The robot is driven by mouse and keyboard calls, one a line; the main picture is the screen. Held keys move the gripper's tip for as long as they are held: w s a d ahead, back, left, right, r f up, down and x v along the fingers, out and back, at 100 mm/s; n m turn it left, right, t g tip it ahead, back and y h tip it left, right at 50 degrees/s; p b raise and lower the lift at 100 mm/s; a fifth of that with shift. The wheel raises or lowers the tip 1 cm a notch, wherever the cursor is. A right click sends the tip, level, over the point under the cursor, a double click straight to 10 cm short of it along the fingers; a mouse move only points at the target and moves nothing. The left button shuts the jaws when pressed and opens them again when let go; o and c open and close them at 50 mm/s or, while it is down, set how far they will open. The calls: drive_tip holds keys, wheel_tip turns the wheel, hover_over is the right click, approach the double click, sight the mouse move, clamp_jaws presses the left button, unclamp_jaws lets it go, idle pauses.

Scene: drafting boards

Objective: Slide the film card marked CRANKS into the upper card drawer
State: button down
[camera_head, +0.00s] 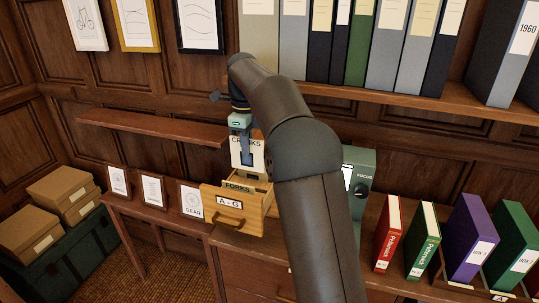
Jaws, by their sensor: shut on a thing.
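A white film card marked CRANKS (237,155) stands upright in my gripper (247,157), whose fingers are shut on it. The card is above the back part of an open wooden card drawer (260,212) with the label A-G on its front. A card marked FORKS (239,187) stands in the drawer, in front of the CRANKS card. The lower edge of the CRANKS card is hard to make out, so I cannot tell whether it is inside the drawer. My arm hides the right side of the drawer and the cabinet around it.
Several framed cards stand left of the drawer, one marked GEAR (191,198). A grey-green device marked FOCUS (362,172) stands right of my arm. Red (389,232) and green (423,242) books stand on the right. A shelf of binders (294,45) is above.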

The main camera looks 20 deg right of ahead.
drive_tip(key=shift+w+a, duration=0.15)
drive_tip(key=shift+a, duration=0.25)
drive_tip(key=shift+f, duration=0.55)
drive_tip(key=shift+f+b, duration=2.2)
drive_tip(key=shift+f, duration=2.1)
drive_tip(key=shift+f+b, duration=0.35)
drive_tip(key=shift+f, duration=0.45)
drive_tip(key=c, duration=1.5)
unclamp_jaws()
